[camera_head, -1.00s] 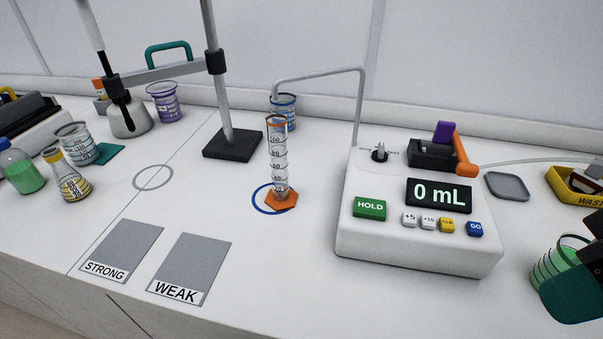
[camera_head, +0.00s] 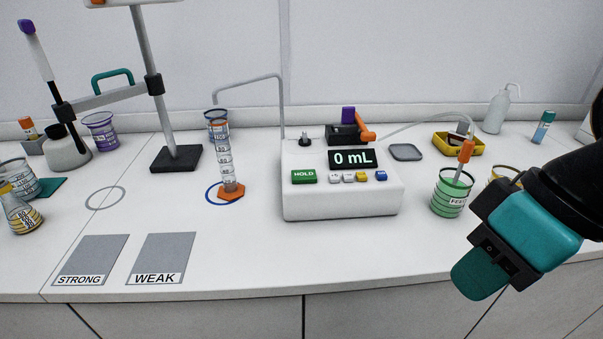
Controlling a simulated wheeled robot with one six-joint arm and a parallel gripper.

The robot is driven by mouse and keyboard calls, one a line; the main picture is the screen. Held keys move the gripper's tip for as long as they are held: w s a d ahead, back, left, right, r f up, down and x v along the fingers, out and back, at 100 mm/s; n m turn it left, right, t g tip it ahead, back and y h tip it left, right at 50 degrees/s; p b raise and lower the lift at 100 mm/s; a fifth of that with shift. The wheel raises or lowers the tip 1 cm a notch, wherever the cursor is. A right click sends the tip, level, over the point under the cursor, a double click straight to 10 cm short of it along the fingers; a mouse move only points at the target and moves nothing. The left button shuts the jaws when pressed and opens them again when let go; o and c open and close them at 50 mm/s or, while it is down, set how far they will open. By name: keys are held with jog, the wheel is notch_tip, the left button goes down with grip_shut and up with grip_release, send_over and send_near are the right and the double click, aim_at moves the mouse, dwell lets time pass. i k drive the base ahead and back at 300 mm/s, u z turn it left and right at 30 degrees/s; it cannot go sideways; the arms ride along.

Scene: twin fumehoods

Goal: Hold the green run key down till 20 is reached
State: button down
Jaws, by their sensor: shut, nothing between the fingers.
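The white dosing device (camera_head: 340,204) stands mid-bench. Its green HOLD key (camera_head: 304,177) is at the left of the key row, and its display (camera_head: 352,158) reads 0 mL. Small white, yellow and blue keys sit right of the HOLD key. A graduated cylinder (camera_head: 225,160) with an orange foot stands upright left of the device, in a blue ring mark. The device's bent spout tube (camera_head: 250,79) reaches over toward it. My gripper (camera_head: 478,277) is shut and empty at the lower right, apart from the device, before the bench's front edge.
A green-filled beaker (camera_head: 447,198) stands between the device and my gripper. A yellow tray (camera_head: 458,145) and a wash bottle (camera_head: 497,110) are behind. A stand (camera_head: 176,157) is at left. The bench front before the device is clear.

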aim_at(299, 176)
jog(key=z, duration=0.95)
jog(key=i, duration=0.45)
jog(key=u, duration=2.4)
